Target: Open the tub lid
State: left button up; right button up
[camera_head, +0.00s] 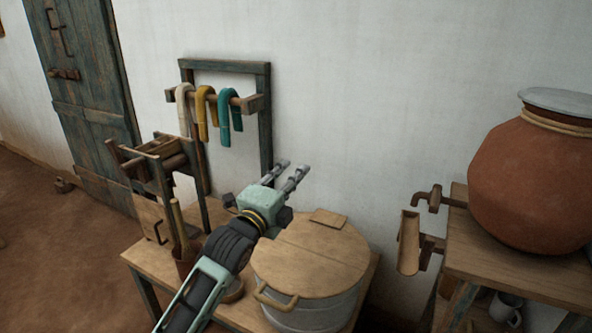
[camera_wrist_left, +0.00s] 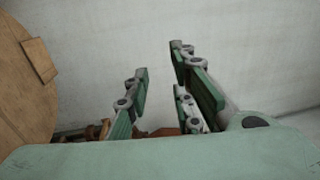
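The tub (camera_head: 318,311) is a grey round vessel on a low wooden table, in the middle of the head view. Its round wooden lid (camera_head: 318,262) lies flat on top, shut. A small wooden block (camera_head: 328,218) sits at the lid's far edge, and a curved handle (camera_head: 274,299) shows at the near left. My left gripper (camera_head: 291,175) is above and beyond the lid's left side, with its fingers apart and nothing between them. In the left wrist view the two fingers (camera_wrist_left: 160,95) are open, and the lid (camera_wrist_left: 25,95) shows at the left edge. My right gripper is not in view.
A rack with coloured yarn hanks (camera_head: 208,112) stands behind. At right, a large clay pot (camera_head: 528,185) rests on a wooden stand (camera_head: 520,278). Wall space above the lid is clear.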

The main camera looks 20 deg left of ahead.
pick_arm(q)
jog(key=shift+w+d+r, duration=0.1)
jog(key=shift+w+r, duration=0.05)
jog(key=shift+w, duration=0.9)
grip_shut()
jog(key=shift+c, duration=2.3)
grip_release()
jog(key=o, duration=0.5)
jog(key=shift+c, duration=0.2)
jog(key=s+a+f, duration=0.1)
jog(key=s, duration=1.1)
jog(key=shift+f, duration=0.25)
